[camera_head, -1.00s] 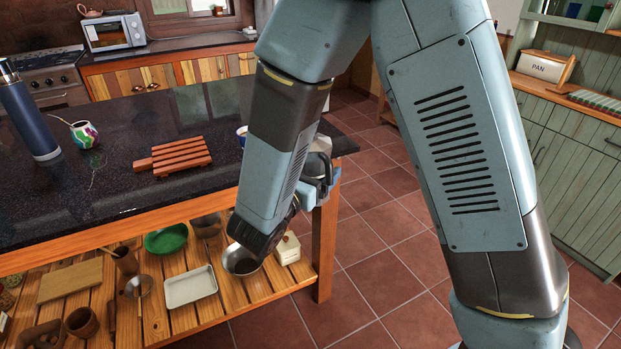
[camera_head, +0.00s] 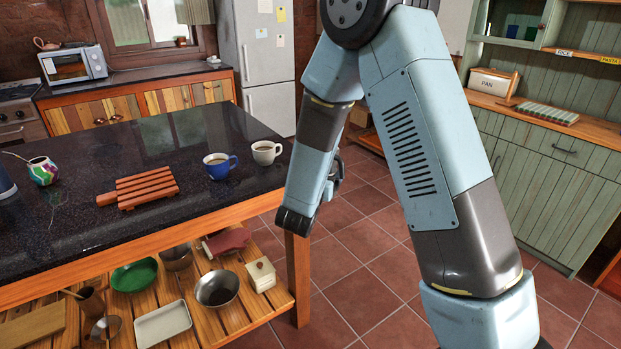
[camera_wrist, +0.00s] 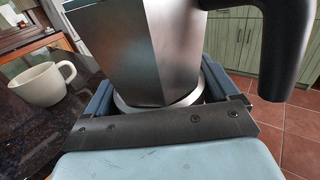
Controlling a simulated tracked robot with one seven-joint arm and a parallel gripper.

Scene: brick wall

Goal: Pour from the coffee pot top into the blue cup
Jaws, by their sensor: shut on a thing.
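The blue cup (camera_head: 219,170) stands upright on the dark counter near its right end, with dark liquid inside. My gripper (camera_wrist: 158,96) is shut on the faceted metal coffee pot top (camera_wrist: 150,45), holding it low on its body. Its black handle (camera_wrist: 287,45) points right in the wrist view. The pot's upper rim and spout are out of that view. In the head view my forearm mostly hides the gripper and pot, which are beyond the counter's right end, to the right of the blue cup. The blue cup is not seen in the wrist view.
A white cup (camera_head: 265,152) with brown liquid stands right of the blue cup; it also shows in the wrist view (camera_wrist: 40,85), left of the pot. A wooden rack (camera_head: 138,188) and a colourful gourd cup (camera_head: 42,171) are further left. Tiled floor lies right of the counter.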

